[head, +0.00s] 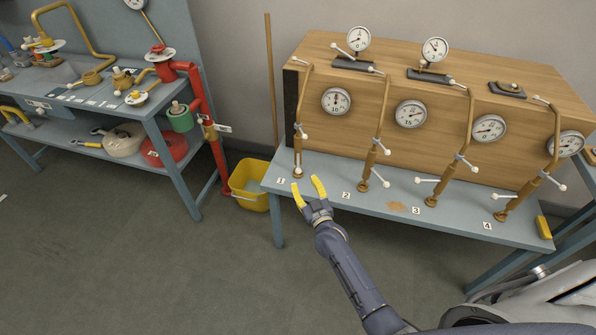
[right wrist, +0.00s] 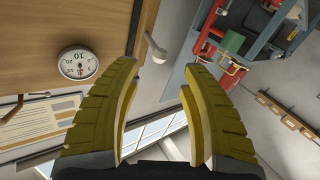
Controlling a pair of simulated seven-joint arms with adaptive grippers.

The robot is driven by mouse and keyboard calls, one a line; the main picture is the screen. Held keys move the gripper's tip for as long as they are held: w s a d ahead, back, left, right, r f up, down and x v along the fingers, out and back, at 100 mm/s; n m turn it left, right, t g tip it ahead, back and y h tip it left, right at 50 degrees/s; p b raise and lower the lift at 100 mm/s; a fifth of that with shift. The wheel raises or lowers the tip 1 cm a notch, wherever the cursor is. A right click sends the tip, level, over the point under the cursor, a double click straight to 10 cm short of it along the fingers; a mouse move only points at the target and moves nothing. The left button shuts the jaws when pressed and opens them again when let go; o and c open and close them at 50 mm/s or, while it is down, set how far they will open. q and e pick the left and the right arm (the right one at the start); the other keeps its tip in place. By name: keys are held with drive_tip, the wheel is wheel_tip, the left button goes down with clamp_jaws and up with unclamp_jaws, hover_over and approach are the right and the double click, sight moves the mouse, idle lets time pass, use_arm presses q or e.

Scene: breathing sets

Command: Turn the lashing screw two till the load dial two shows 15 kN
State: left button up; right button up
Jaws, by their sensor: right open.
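Lashing screw two (head: 376,150) is a brass-coloured upright rod with white-tipped cross bars, behind the number 2 label on the grey bench. Load dial two (head: 411,113) is a round white gauge on the wooden panel, right of that screw; its needle is too small to read surely. My right gripper (head: 308,188) is open and empty at the bench's front edge, between labels 1 and 2, apart from screw two. In the right wrist view the yellow fingers (right wrist: 158,100) are spread with nothing between them. My left gripper is not in view.
Lashing screw one (head: 298,150) stands just beyond my right gripper. Screws three (head: 461,155) and four (head: 546,165) stand to the right. A yellow bin (head: 250,185) is on the floor left of the bench. A dial (right wrist: 78,62) shows in the right wrist view.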

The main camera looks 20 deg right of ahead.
sight(299, 173)
drive_tip(key=w, duration=0.7)
drive_tip(key=shift+w+a, duration=0.15)
drive_tip(key=shift+a, duration=0.05)
drive_tip(key=shift+c, duration=0.2)
clamp_jaws()
idle(0.3)
